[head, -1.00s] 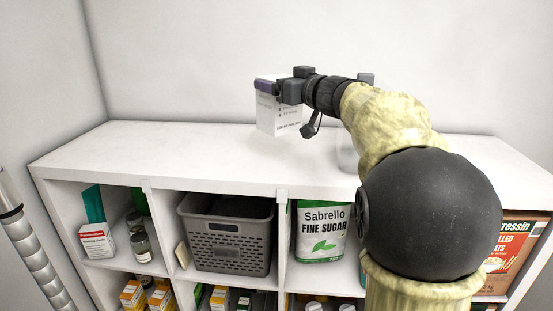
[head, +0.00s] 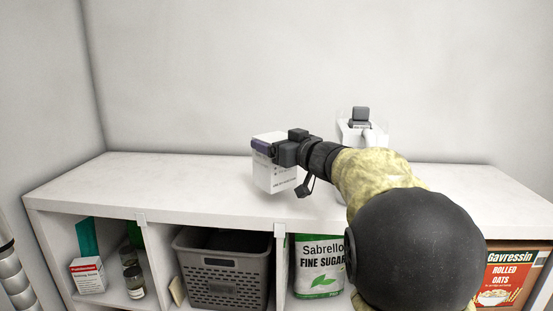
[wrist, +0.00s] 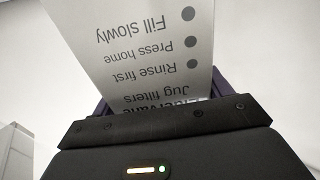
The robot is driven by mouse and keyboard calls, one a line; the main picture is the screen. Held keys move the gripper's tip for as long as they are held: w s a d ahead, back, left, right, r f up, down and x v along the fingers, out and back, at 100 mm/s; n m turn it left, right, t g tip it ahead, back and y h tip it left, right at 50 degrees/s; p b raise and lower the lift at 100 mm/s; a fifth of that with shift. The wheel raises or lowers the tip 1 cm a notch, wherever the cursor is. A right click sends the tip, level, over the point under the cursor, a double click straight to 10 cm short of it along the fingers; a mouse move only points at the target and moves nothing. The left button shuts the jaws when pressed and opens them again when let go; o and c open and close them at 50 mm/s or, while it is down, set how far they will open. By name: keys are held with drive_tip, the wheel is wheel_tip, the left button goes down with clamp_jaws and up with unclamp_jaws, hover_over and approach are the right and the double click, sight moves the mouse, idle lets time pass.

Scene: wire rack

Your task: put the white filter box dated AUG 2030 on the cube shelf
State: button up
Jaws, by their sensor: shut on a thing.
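A white filter box (head: 275,178) is held by my gripper (head: 268,148) over the top of the white cube shelf (head: 130,182). My gripper is shut on the upper part of the box. The box looks upright; whether its bottom touches the shelf top is hard to tell. In the wrist view the box (wrist: 140,40) shows upside-down print, including "Jug filters", "Rinse first", "Press home" and "Fill slowly". The gripper (wrist: 160,110) spans the box there. Its date cannot be read in these frames.
A clear and white jug-like container with a grey top (head: 360,130) stands on the shelf top, right of the box, partly behind my arm. The left shelf top is clear. Cubbies below hold a grey basket (head: 222,270), a sugar bag (head: 318,268), a baking soda box (head: 88,275) and an oats box (head: 512,280).

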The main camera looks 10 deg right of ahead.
drive_tip(key=f, duration=0.3)
drive_tip(key=shift+d+f, duration=0.2)
drive_tip(key=shift+f, duration=0.1)
drive_tip(key=shift+s, duration=0.25)
drive_tip(key=o, duration=1.1)
drive_tip(key=shift+w+a+f, duration=0.1)
drive_tip(key=b+v, duration=0.3)
drive_tip(key=v, duration=0.9)
drive_tip(key=shift+b, duration=0.3)
